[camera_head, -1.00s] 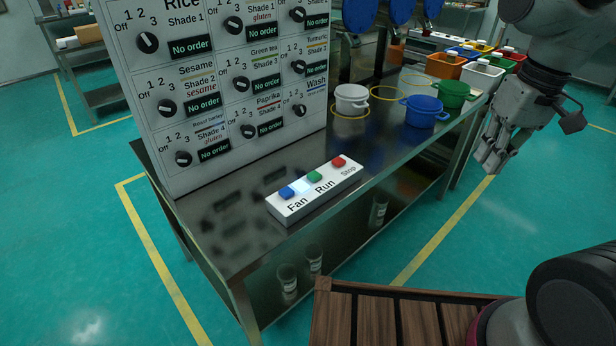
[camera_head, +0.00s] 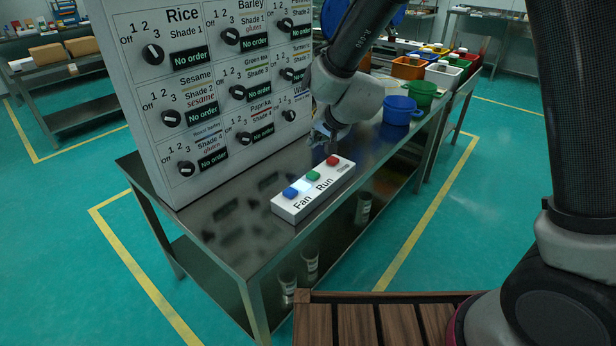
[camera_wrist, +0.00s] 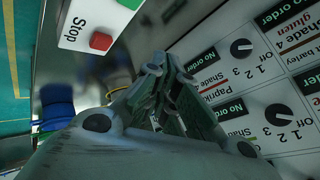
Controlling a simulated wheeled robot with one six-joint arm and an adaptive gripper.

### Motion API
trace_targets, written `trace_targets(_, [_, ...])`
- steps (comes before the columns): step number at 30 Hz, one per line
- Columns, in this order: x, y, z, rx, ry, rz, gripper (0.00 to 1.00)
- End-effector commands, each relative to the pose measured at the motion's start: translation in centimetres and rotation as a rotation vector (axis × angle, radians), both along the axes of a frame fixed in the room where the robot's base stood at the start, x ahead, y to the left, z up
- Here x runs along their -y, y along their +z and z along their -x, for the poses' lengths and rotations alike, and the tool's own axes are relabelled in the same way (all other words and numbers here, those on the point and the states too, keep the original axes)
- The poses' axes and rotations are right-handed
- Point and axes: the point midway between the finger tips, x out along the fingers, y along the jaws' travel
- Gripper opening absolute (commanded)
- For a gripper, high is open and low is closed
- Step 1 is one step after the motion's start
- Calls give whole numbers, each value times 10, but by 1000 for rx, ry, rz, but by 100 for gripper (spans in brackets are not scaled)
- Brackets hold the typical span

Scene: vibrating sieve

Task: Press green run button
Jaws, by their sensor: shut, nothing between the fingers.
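The green run button (camera_head: 313,176) sits in the middle of a white button box (camera_head: 290,209) on the metal table, between the blue fan button (camera_head: 290,192) and the red stop button (camera_head: 332,160). My gripper (camera_head: 326,143) is shut and empty. In the head view it shows just behind the box, close to the red button. In the wrist view my gripper (camera_wrist: 158,70) points toward the table, with the red button (camera_wrist: 101,41) and the Stop label to its upper left. The green button shows only partly at the top edge of the wrist view (camera_wrist: 130,3).
A tall panel of black knobs and order displays (camera_head: 190,100) stands behind the box, close to my gripper. A blue pot (camera_head: 401,110) and a green pot (camera_head: 422,92) stand farther right on the table. The table's front strip (camera_head: 240,240) is clear.

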Motion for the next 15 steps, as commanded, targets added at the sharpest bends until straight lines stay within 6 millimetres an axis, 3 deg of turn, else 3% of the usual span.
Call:
trace_targets(4, [3,6,-8,35,-35,-18,0])
trace_targets(15, [3,4,-8,32,-36,-18,0])
